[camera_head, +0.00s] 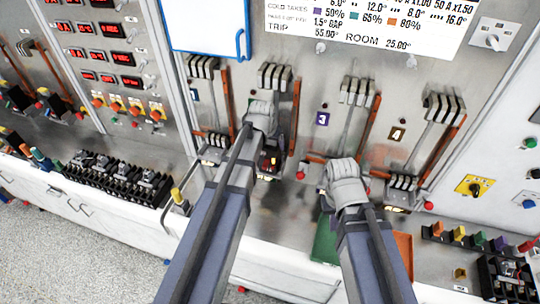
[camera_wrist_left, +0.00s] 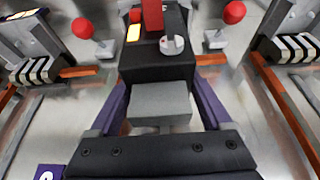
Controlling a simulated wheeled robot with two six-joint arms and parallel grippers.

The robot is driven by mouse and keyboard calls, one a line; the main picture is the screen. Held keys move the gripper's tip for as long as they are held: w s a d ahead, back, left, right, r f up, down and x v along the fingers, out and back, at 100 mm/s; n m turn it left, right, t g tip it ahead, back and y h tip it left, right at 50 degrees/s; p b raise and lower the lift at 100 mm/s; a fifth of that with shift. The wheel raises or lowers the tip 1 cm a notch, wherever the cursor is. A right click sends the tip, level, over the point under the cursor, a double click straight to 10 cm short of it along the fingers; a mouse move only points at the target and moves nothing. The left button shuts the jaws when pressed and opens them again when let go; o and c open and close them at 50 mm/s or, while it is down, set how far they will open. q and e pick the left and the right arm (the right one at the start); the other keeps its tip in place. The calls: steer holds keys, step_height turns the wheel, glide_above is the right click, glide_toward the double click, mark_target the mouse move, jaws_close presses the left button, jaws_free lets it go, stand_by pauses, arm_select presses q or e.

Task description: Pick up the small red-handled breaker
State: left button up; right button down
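The red-handled breaker (camera_head: 269,164) is a small dark block low on the panel, partly hidden by my left arm. In the left wrist view its black body (camera_wrist_left: 155,62) and upright red handle (camera_wrist_left: 152,16) fill the top middle. My left gripper (camera_wrist_left: 160,88) has its two purple fingers on either side of the body; whether they press on it is unclear. In the head view the left hand (camera_head: 262,118) is just above the breaker, its fingertips hidden. My right gripper (camera_head: 346,182) is in front of the panel to the right; its fingers are not clear.
Grey-striped terminals (camera_head: 275,76) and copper bars (camera_head: 296,110) stand around the breaker. Red knobs (camera_wrist_left: 83,28) flank it in the left wrist view. A green tray (camera_head: 325,242) and an orange one (camera_head: 404,248) lie below on the ledge. Black breakers (camera_head: 120,178) line the left ledge.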

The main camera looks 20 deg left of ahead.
arm_select(q)
jaws_close()
stand_by(0.3)
steer(key=shift+r, duration=0.1)
arm_select(e)
steer(key=shift+r, duration=0.15)
